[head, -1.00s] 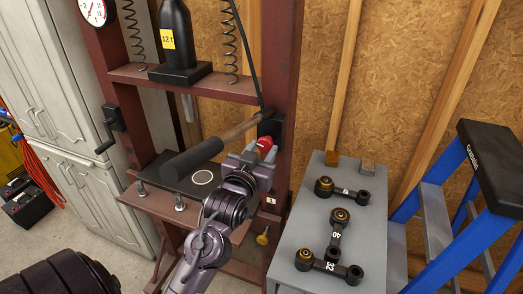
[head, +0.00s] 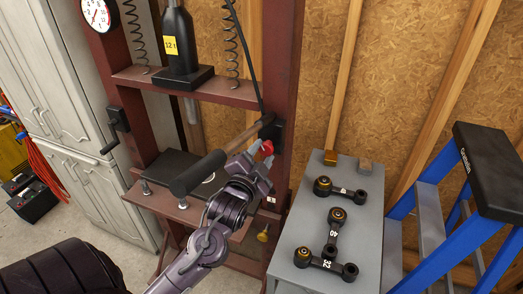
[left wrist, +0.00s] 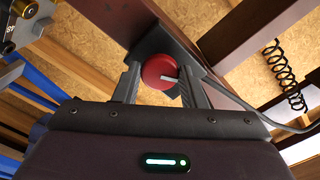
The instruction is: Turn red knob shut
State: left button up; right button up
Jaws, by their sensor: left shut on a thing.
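The red knob (head: 267,147) sits on the side of the dark red press frame (head: 281,100), beside a black block where the long handle meets the post. The knob's underside and the exact contact are partly hidden. My right gripper is not in view.
The handle with a thick black grip (head: 197,173) lies just left of my gripper. A grey bench (head: 358,228) with several black linkage parts stands to the right. A blue stepladder (head: 440,200) is farther right. A black bottle jack (head: 178,45) stands on the upper crossbeam.

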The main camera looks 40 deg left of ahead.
pick_arm(q)
jog(key=m+p, duration=0.2)
jog(key=m, duration=0.3)
jog(key=shift+m, duration=0.3)
dwell(0.4)
jog(key=o, duration=1)
jog(key=shift+s, duration=0.1)
jog(key=shift+s+d+f, duration=0.1)
jog(key=shift+s, duration=0.15)
jog(key=b+v, duration=0.2)
jog(key=v, duration=0.5)
jog(key=shift+b, duration=0.35)
